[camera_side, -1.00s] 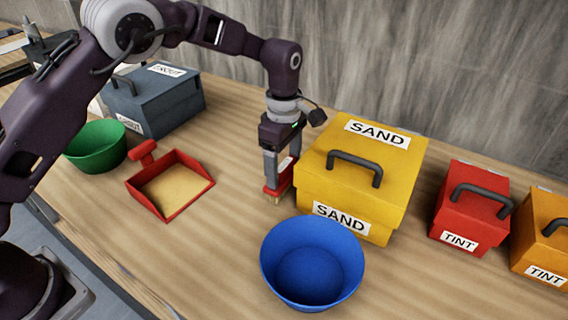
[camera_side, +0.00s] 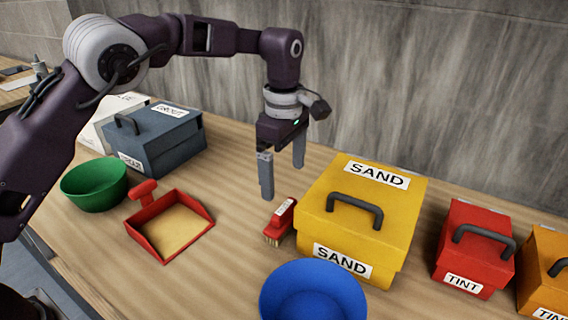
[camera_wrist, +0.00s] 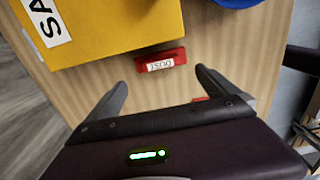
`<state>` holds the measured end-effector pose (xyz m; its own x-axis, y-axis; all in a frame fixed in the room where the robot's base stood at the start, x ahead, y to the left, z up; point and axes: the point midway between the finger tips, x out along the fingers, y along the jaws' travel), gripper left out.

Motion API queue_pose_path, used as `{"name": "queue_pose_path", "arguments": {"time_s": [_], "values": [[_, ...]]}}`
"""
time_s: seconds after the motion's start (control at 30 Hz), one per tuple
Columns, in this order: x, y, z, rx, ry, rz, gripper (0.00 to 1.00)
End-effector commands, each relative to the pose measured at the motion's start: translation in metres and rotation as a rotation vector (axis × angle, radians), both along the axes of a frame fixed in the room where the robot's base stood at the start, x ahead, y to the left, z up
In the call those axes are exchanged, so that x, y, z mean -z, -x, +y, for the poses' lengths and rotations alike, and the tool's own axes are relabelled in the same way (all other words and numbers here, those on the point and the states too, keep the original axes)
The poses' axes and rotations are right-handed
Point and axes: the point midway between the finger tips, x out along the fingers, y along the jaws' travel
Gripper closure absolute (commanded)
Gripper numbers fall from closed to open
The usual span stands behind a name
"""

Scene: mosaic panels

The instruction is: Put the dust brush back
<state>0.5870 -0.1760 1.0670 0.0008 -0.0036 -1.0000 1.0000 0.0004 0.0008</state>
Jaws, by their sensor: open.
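The dust brush (camera_side: 282,221) is a small red block with pale bristles and a white label. It stands on the wooden table, close beside the left side of the yellow SAND box. In the wrist view the brush (camera_wrist: 179,55) shows its label, "DUST", next to the yellow box. My gripper (camera_side: 282,182) is open and empty, above the brush with its fingers pointing down. In the wrist view the two fingers of my gripper (camera_wrist: 160,77) are spread wide, with bare table between them and the brush just beyond.
The yellow SAND box (camera_side: 378,163) is close on the right. A blue bucket (camera_side: 313,292) is in front. A red dustpan (camera_side: 146,244) with sand, a green bowl (camera_side: 95,187) and a grey GROUT box (camera_side: 160,142) are left. Red (camera_side: 475,250) and orange TINT boxes are far right.

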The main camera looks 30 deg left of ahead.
Motion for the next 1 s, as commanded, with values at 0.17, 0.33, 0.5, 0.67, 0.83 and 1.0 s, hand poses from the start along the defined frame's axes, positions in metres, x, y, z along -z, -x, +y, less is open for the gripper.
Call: {"name": "queue_pose_path", "arguments": {"time_s": [0.17, 0.33, 0.5, 0.67, 0.83, 1.0], "values": [[-0.024, 0.0, 0.0, 0.0, 0.0, 0.0, 0.02], [-0.028, 0.0, 0.0, 0.0, 0.0, 0.001, 0.02], [-0.036, 0.003, 0.005, 0.019, 0.007, -0.007, 0.02], [-0.1, 0.044, 0.045, 0.245, 0.056, -0.098, 0.02], [-0.153, 0.15, 0.094, 0.706, 0.017, -0.269, 0.02], [-0.136, 0.267, 0.119, 1.2, -0.185, -0.388, 0.02]]}}
